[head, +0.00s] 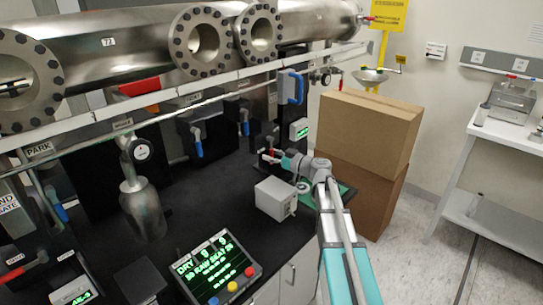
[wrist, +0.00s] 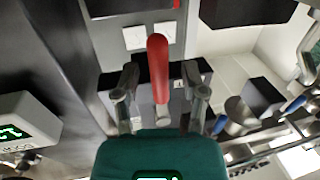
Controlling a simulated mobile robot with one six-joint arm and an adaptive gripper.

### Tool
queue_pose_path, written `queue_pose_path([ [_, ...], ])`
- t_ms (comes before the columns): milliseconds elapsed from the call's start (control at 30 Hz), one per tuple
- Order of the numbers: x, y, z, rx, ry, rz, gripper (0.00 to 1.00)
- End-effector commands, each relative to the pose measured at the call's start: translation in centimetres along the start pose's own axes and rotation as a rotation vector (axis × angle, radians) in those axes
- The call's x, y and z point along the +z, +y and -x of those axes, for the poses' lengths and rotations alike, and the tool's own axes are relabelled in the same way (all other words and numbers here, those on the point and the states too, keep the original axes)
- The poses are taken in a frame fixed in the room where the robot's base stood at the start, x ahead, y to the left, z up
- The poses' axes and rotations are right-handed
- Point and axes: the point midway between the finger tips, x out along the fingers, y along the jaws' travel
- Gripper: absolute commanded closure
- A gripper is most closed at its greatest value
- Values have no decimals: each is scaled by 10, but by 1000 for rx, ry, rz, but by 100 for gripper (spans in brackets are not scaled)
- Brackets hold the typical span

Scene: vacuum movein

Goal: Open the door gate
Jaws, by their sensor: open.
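A red lever handle (wrist: 157,60) stands upright in the middle of the wrist view, between the two fingers of my gripper (wrist: 160,95). The fingers are open, with a gap visible on each side of the handle. In the head view, my gripper (head: 272,157) reaches from the right to a black valve block under the pipe rail, and a small red part (head: 271,153) shows at its tip. I cannot read a door gate label on this valve. Contact between fingers and handle cannot be made out.
A grey box (head: 275,199) sits on the black bench below my arm. Stacked cardboard boxes (head: 365,135) stand close behind my arm. Other valves with blue handles (head: 197,141) hang to the left. A control panel (head: 217,268) lies at the front.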

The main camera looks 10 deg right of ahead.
Motion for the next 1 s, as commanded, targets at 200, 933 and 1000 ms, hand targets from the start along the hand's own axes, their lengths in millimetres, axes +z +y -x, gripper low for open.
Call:
queue_pose_path([
  [200, 0, 0, 0, 0, 0, 0, 47],
  [933, 0, -1, -1, -2, -1, 5, 100],
  [1000, 0, -2, -2, -5, -2, 11, 100],
])
